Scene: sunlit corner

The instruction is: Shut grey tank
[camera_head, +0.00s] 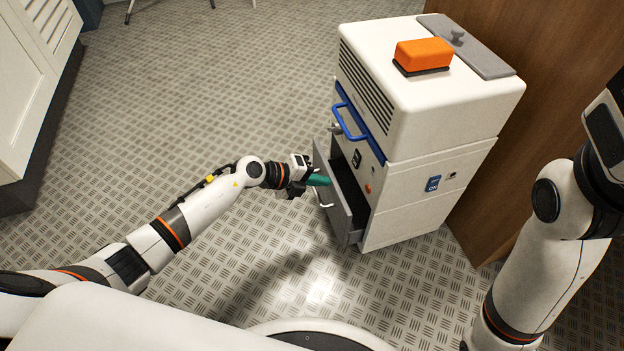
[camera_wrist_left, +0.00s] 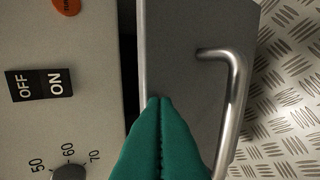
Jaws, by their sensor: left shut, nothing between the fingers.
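The grey tank (camera_head: 331,190) is a drawer low in the white machine (camera_head: 432,95). It stands pulled out to the left, with its dark inside showing. In the left wrist view the tank's grey front (camera_wrist_left: 190,75) shows with a bent metal handle (camera_wrist_left: 238,100) and a dark gap beside the machine's panel. My left gripper (camera_head: 326,180) has green fingers, shut and empty. They are at the tank's front, beside the handle; whether they touch it I cannot tell. The fingertips also show in the left wrist view (camera_wrist_left: 160,100). My right gripper is out of view.
A blue handle (camera_head: 347,120) sticks out of the machine above the tank. An orange block (camera_head: 424,54) lies on its top. A brown wooden panel (camera_head: 545,120) stands behind on the right. A white cabinet (camera_head: 35,80) is far left. The metal floor between is clear.

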